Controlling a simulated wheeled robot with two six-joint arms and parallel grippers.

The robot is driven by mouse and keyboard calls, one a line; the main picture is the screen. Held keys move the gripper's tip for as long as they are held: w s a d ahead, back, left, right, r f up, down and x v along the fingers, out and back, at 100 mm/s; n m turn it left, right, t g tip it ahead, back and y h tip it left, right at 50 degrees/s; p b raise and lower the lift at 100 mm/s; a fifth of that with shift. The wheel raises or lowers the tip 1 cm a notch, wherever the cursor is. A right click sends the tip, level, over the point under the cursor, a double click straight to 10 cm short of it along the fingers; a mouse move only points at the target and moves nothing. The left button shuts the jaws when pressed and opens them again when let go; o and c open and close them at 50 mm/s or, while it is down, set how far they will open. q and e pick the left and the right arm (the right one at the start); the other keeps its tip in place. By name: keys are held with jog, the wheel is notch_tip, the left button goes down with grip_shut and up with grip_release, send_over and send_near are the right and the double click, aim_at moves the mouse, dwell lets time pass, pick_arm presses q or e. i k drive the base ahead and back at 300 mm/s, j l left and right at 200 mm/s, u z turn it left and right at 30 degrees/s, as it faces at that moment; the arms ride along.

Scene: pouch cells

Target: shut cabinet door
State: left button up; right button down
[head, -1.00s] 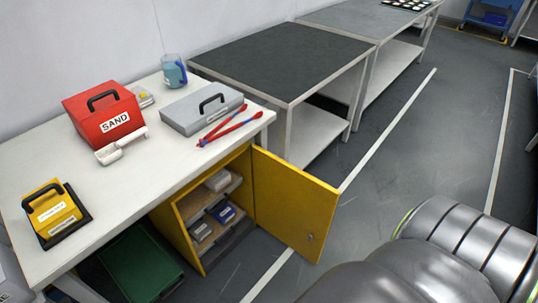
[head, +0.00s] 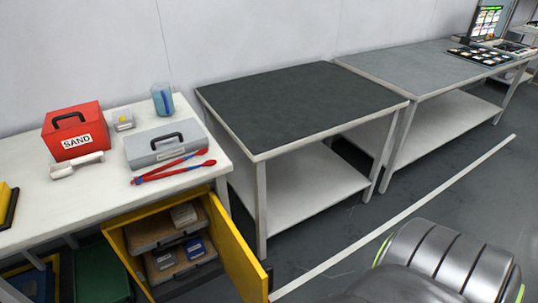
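The yellow cabinet (head: 117,243) stands under the white table at the lower left. Its yellow door (head: 237,250) is swung open to the right, and its lower end reaches the picture's bottom edge. Inside, two shelves hold small grey, white and blue boxes (head: 194,248). Part of one of my arms shows at the lower right, well apart from the door. Neither gripper is in view.
The white table (head: 80,201) carries a red SAND box (head: 75,130), a grey case (head: 165,145), and red tongs (head: 175,167). A dark-topped table (head: 300,105) stands right of the cabinet. A green bin (head: 100,270) is left of it.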

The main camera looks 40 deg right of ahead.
aim_at(247, 274)
jog(key=k+l, duration=0.15)
jog(key=l, duration=0.2)
jog(key=k+l, duration=0.15)
jog(key=l, duration=0.25)
jog(key=k+l, duration=0.2)
jog(key=l, duration=0.15)
jog(key=k+l, duration=0.15)
jog(key=l, duration=0.25)
jog(key=k+l, duration=0.15)
jog(key=l, duration=0.2)
jog(key=i+l+u, duration=0.35)
jog(key=l, duration=0.25)
jog(key=i+l+u, duration=0.2)
jog(key=l, duration=0.2)
